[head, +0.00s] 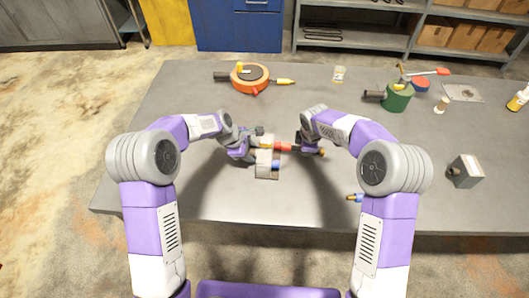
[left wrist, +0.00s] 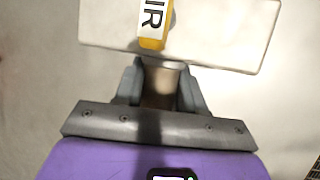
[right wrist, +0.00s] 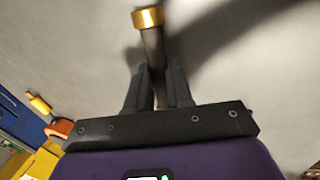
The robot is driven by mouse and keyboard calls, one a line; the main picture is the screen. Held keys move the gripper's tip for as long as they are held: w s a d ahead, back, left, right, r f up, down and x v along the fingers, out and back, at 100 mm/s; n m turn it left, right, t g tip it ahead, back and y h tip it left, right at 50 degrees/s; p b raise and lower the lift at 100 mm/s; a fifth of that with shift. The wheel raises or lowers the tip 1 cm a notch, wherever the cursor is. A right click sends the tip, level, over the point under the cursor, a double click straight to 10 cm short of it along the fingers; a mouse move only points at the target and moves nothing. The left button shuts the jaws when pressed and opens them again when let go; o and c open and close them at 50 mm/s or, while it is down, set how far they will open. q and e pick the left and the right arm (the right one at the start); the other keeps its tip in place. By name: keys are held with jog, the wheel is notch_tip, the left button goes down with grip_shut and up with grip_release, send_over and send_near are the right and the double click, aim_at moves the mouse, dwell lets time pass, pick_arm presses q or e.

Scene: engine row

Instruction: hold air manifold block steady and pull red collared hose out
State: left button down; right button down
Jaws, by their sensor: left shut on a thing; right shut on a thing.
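The air manifold block (head: 264,171) is pale and stands on the table in the head view. In the left wrist view the block (left wrist: 220,38) fills the top and bears a yellow and white label. My left gripper (head: 246,150) is shut on a narrow part (left wrist: 163,80) at the block's near side. The red collar (head: 282,147) of the hose shows at the block's right side; I cannot tell whether it is still seated. My right gripper (head: 306,147) is shut on the dark hose (right wrist: 153,50), which has a brass-coloured end. The right wrist view does not show the collar.
A blue-collared piece (head: 275,166) is at the block's lower right. Another blue piece (head: 354,198) lies near the front edge. An orange round unit (head: 249,89) stands behind, a green cylinder (head: 397,98) at back right, a grey box (head: 466,172) at right.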

aim_at(323, 150)
jog(key=shift+d, duration=1.1)
jog(key=shift+d, duration=0.85)
jog(key=shift+s+d, duration=0.1)
jog(key=shift+d, duration=0.85)
jog(key=shift+r, duration=3.55)
jog(key=shift+d, duration=0.1)
jog(key=shift+d, duration=1.4)
